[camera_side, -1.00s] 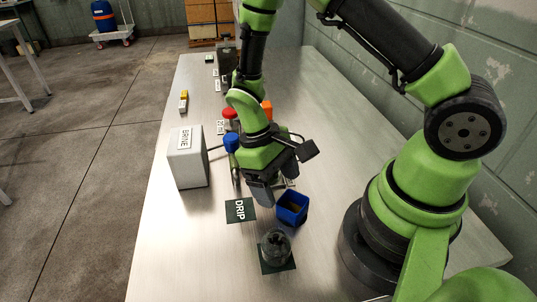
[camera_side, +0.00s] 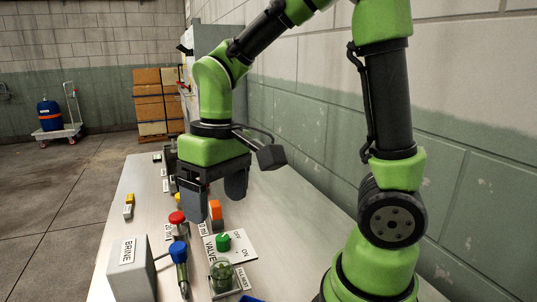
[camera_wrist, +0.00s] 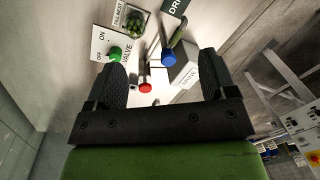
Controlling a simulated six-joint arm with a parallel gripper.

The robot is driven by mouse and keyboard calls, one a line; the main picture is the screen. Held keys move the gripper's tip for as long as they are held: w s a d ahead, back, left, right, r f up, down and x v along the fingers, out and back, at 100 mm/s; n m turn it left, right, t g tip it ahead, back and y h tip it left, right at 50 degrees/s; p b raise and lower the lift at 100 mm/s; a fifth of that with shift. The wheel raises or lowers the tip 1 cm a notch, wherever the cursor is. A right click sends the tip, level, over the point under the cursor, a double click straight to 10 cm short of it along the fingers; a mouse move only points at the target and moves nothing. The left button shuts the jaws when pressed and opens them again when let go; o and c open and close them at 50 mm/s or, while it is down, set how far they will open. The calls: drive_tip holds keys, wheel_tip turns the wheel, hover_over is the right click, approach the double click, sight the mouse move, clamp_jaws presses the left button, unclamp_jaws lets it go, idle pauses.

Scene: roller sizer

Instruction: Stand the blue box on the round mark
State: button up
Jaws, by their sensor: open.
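Only a sliver of blue shows at the bottom edge of the side view, which seems to be the rim of the blue box (camera_side: 250,299); the rest is cut off. I do not make out the blue box in the wrist view, nor a round mark in either view. My gripper (camera_side: 214,198) is open and empty, fingers pointing down above the bench. It is well behind the blue sliver, near the orange block (camera_side: 215,211). In the wrist view my gripper (camera_wrist: 162,62) has its fingers spread, with a red-capped part (camera_wrist: 146,87) seen between them.
The BRINE block (camera_side: 130,270) stands at front left, beside a blue-topped valve part (camera_side: 179,252). A green knob (camera_side: 223,242) sits on the VALVE plate (camera_side: 240,248). A glass jar (camera_side: 222,277) stands in front. The wall is at right. Bench right of the plate looks clear.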

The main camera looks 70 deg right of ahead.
drive_tip(key=s+r+m+t, duration=0.2)
drive_tip(key=s+r+t, duration=0.5)
drive_tip(key=s+r, duration=0.1)
drive_tip(key=shift+s+d+y, duration=0.15)
drive_tip(key=shift+s+y, duration=0.1)
drive_tip(key=shift+y, duration=0.15)
idle(0.7)
